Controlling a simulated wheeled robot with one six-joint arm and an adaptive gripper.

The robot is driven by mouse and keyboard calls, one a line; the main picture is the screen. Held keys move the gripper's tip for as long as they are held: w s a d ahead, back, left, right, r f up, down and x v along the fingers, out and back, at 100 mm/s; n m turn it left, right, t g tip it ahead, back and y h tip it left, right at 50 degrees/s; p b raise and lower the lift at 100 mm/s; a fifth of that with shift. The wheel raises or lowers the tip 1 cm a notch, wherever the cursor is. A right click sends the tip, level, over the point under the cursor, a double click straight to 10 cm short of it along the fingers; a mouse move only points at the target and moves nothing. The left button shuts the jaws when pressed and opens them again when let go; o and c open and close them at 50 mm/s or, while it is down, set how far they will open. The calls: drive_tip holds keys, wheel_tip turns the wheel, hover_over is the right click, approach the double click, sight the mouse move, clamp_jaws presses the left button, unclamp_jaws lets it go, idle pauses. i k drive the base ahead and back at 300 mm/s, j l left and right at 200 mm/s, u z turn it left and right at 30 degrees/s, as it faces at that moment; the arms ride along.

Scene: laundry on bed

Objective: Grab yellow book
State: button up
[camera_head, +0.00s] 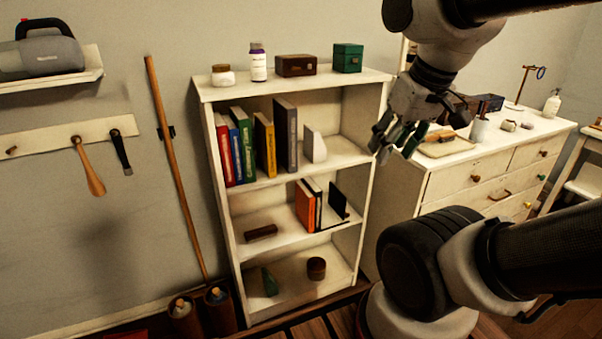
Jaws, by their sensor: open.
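The yellow book (265,144) stands upright on the upper shelf of a white bookcase (229,228). A green book (243,144) is on its left and a tall grey book (286,135) on its right. My gripper (387,144) is open, with nothing seen between its fingers. It hangs in front of the bookcase's right edge, to the right of the yellow book and apart from it. Only the book's spine and part of one side show.
Red (223,150) and blue (234,149) books fill the shelf's left end; a white bookend (314,145) stands right. A bottle (258,62), a jar (223,76) and boxes sit on top. A white dresser (470,182) stands right; a wooden pole (174,170) leans left.

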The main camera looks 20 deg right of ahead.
sight(265, 139)
drive_tip(key=i+l, duration=0.15)
drive_tip(key=l, duration=0.2)
drive_tip(key=i+l, duration=0.2)
drive_tip(key=l, duration=0.15)
drive_tip(key=i+l+u, duration=0.1)
drive_tip(key=l, duration=0.25)
drive_tip(key=i+l, duration=0.25)
drive_tip(key=l, duration=0.15)
